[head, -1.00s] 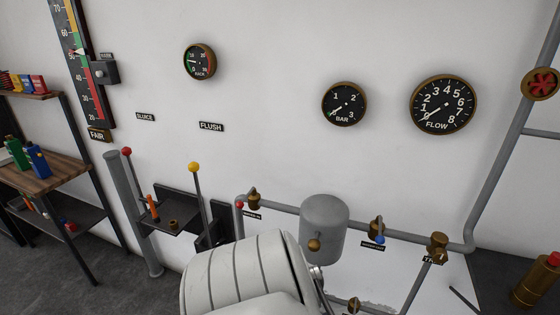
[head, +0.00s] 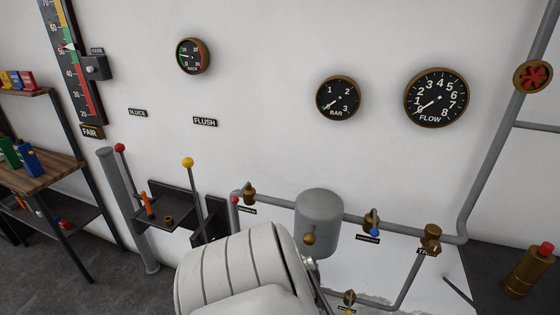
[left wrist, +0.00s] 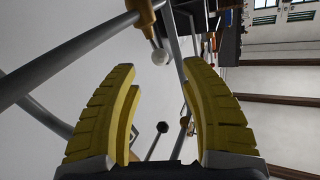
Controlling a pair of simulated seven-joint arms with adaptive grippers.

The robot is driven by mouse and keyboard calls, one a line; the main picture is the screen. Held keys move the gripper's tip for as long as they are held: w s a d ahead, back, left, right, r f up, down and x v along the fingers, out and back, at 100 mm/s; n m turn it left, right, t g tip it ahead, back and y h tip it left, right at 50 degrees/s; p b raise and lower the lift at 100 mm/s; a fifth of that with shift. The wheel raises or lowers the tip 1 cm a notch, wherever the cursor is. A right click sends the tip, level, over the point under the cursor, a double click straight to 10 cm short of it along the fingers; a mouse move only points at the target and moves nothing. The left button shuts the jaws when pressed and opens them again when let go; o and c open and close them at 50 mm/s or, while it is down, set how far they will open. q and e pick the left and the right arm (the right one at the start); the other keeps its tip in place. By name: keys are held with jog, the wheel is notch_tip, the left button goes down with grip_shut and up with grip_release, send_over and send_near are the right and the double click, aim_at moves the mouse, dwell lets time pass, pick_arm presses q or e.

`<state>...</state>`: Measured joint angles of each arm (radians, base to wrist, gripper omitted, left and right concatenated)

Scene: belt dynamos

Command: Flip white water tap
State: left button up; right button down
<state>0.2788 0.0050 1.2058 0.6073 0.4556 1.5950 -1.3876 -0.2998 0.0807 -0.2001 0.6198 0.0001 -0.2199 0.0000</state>
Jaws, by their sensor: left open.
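In the left wrist view a white ball knob (left wrist: 160,58) sits on a short lever below a brass tap body (left wrist: 143,12) on a grey pipe. My left gripper (left wrist: 160,70) has two yellow ribbed fingers spread apart, with nothing held. The white knob appears between the fingertips, seemingly beyond them; I cannot tell the distance. In the head view my white arm covers the lower middle and the left fingers are not clearly seen. I cannot pick out the white knob there. My right gripper is not in view.
The wall pipe carries a red-knobbed tap (head: 235,199), a blue-knobbed tap (head: 375,232) and a brass fitting (head: 431,236). A grey tank (head: 319,218) stands between them. Tall levers with red (head: 120,147) and yellow (head: 188,162) knobs stand left. Gauges hang above.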

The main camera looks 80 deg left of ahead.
pick_arm(q)
jog(key=shift+v, duration=2.6)
